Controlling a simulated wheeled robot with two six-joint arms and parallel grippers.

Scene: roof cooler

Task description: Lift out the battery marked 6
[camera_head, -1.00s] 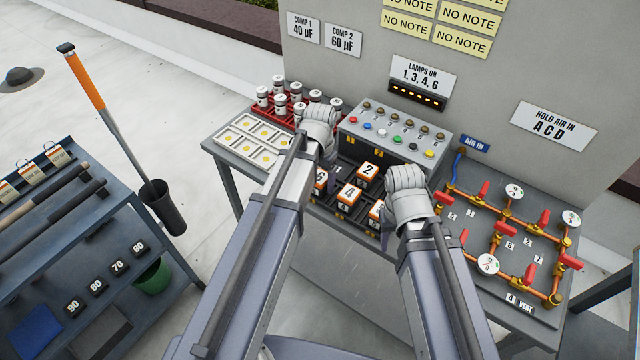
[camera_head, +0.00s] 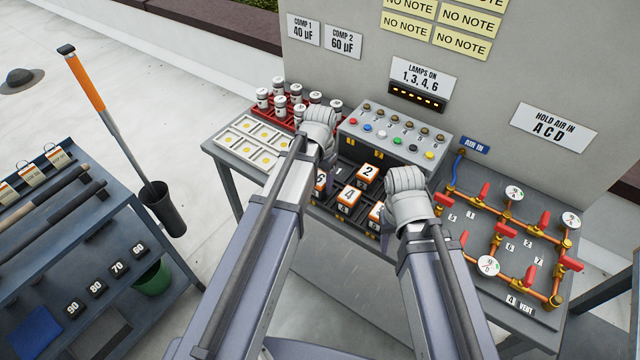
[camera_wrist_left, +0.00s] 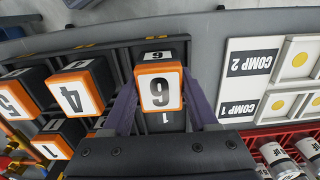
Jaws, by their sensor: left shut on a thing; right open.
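The battery marked 6 (camera_wrist_left: 158,88) has an orange-edged top with a white label and sits between the two fingers of my left gripper (camera_wrist_left: 160,103), which is shut on it. In the head view my left wrist partly covers this battery (camera_head: 320,181). I cannot tell whether its base is clear of the dark rack. Beside it in the left wrist view are the battery marked 4 (camera_wrist_left: 73,93) and the battery marked 5 (camera_wrist_left: 14,97). My right gripper (camera_head: 405,203) is open; its fingers are mostly hidden in the head view.
The battery marked 2 (camera_head: 369,172) stands in the rack near the button box (camera_head: 395,135). White trays (camera_head: 252,140) and a red rack with capacitors (camera_head: 290,112) lie left. Orange pipes with red valves (camera_head: 515,240) fill the right of the bench.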

